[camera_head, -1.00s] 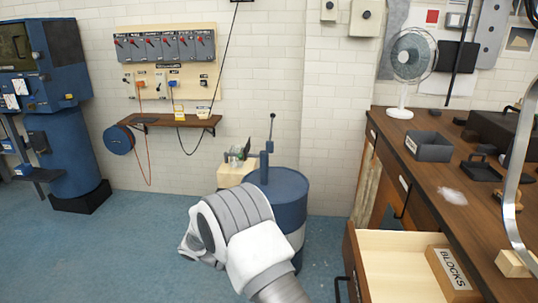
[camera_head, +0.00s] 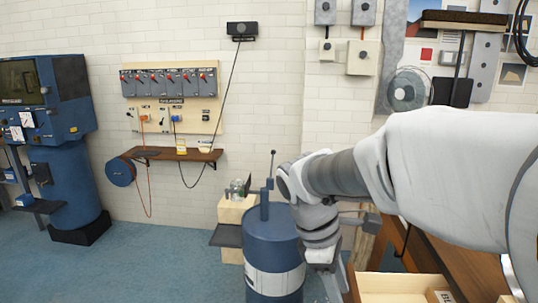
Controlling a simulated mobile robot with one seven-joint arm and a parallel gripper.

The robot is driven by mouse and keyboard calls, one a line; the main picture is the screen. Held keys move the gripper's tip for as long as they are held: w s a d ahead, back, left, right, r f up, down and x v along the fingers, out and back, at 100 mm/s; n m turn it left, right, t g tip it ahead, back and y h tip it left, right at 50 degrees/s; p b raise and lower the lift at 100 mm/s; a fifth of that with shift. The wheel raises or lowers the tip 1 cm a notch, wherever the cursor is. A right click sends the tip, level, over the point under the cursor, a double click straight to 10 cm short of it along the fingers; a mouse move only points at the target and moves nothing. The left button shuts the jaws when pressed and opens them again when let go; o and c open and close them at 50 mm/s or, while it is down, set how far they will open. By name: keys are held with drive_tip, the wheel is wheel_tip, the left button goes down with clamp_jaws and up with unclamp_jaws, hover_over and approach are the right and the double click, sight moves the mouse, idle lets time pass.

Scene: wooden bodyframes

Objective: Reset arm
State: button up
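The task names no object, only my arm. My white and grey arm enters from the right edge, reaches left across the picture, and bends down at a joint in front of the blue barrel (camera_head: 272,245). Its lower links run down toward the bottom edge. I make out no gripper fingers, and no held object shows.
An open wooden drawer (camera_head: 392,284) juts out at the lower right, close to my lower links. My arm hides most of the workbench. A fan (camera_head: 408,90) stands behind it. A wooden shelf (camera_head: 175,154) is on the wall. The blue floor (camera_head: 150,255) at left is clear.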

drive_tip(key=s+d+r+m+t+y+p, duration=0.1)
drive_tip(key=s+r+m+t+y+p, duration=0.2)
drive_tip(key=s+r+m+t, duration=0.3)
drive_tip(key=s+r+m+y, duration=0.1)
drive_tip(key=s+m, duration=0.3)
drive_tip(key=m, duration=0.3)
drive_tip(key=shift+d+r, duration=0.35)
drive_tip(key=shift+r, duration=0.05)
drive_tip(key=shift+d+f+m, duration=0.1)
drive_tip(key=shift+m, duration=0.2)
idle(0.5)
